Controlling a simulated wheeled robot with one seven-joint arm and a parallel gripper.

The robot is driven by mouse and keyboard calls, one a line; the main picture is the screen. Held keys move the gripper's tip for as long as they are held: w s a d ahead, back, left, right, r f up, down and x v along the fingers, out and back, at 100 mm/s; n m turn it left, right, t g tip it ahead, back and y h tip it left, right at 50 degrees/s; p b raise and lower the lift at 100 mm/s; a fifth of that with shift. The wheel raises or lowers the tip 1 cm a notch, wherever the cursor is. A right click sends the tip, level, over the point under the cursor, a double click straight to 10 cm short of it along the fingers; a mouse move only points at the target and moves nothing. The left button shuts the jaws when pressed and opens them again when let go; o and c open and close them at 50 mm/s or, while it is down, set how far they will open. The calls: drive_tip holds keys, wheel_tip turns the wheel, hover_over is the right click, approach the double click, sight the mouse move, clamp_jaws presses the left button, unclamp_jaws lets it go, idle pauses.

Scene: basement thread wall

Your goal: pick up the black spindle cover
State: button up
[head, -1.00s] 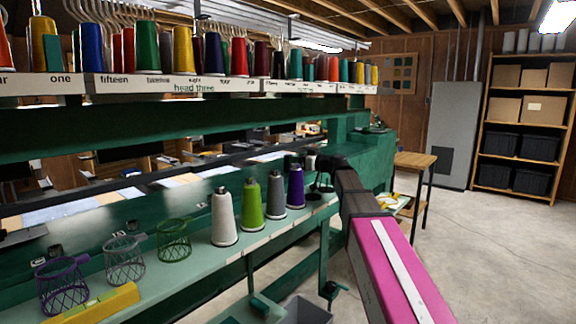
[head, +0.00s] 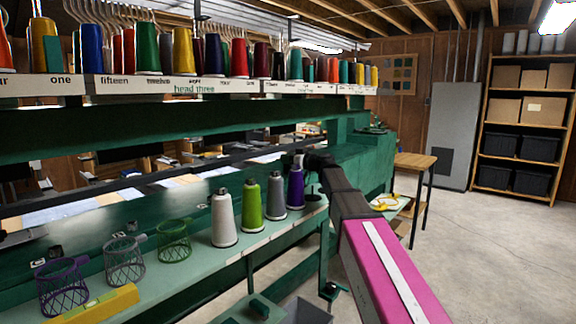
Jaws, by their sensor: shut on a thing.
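My arm reaches along the green machine, and my gripper (head: 304,162) is at the far end of the pale green shelf, just behind and right of the purple thread cone (head: 296,187). The gripper is small in view and its fingertips are mostly hidden. It is shut on a dark thing, which I take to be the black spindle cover (head: 313,187). Only a little dark shape shows under the gripper, partly hidden by the cone and my arm. I cannot tell whether it touches the shelf.
Grey (head: 276,195), green (head: 251,204) and white (head: 223,218) cones stand left of the gripper. Green (head: 174,241), grey (head: 124,261) and purple (head: 62,287) wire covers stand nearer. A yellow level (head: 95,305) lies in front. The thread rack (head: 200,84) runs above. Floor at right is clear.

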drive_tip(key=shift+r, duration=0.5)
drive_tip(key=r, duration=0.2)
drive_tip(key=shift+s+d+r, duration=0.3)
drive_tip(key=v, duration=1.7)
drive_tip(key=shift+d, duration=0.15)
